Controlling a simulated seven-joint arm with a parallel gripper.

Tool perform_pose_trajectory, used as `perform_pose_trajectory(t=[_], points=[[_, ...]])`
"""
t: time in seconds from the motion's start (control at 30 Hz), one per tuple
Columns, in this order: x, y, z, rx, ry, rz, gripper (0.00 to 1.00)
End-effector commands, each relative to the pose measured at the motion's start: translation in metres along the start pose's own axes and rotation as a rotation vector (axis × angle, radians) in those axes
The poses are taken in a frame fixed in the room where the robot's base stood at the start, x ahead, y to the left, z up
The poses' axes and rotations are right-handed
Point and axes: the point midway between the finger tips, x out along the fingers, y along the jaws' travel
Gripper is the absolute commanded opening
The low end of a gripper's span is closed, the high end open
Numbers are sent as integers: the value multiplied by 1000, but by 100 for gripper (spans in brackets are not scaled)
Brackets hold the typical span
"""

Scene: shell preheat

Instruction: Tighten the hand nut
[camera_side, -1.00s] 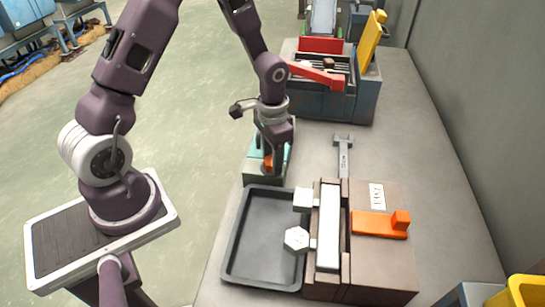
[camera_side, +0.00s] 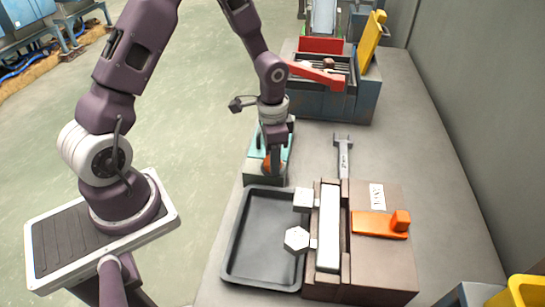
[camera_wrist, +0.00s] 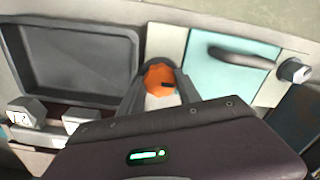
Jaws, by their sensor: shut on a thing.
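The hand nut is an orange lobed knob (camera_wrist: 159,77) with a dark mark on it, at the near edge of a teal fixture (camera_wrist: 203,68) in the wrist view. My gripper (camera_wrist: 160,88) has a finger on either side of the nut and is shut on it. In the side view my gripper (camera_side: 272,168) points down at the teal fixture (camera_side: 252,168), and its fingers hide most of the nut. The nut's thread and how tightly it sits cannot be seen.
A black tray (camera_side: 232,265) lies in front of the fixture. A brown block (camera_side: 385,265) with an orange lever (camera_side: 372,224) and white hex heads (camera_side: 297,239) stands beside the tray. A wrench (camera_side: 343,158) lies on the bench. A blue-grey machine with a red handle (camera_side: 318,74) stands behind.

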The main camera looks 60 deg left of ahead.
Motion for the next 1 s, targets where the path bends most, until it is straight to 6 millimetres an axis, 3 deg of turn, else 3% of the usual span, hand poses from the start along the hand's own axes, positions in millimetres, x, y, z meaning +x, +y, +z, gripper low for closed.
perform_pose_trajectory(t=[0.07, 0.1, 0.2, 0.5, 0.8, 1.0], points=[[0, 0, 0, 4, 2, -2, 0], [0, 0, 0, 3, 2, -1, 48], [0, 0, 0, 3, 1, -1, 62], [-3, 0, 0, 0, 2, -2, 62], [-60, -1, -1, -1, 5, -4, 62], [-71, 0, 0, 2, 0, -1, 62]])
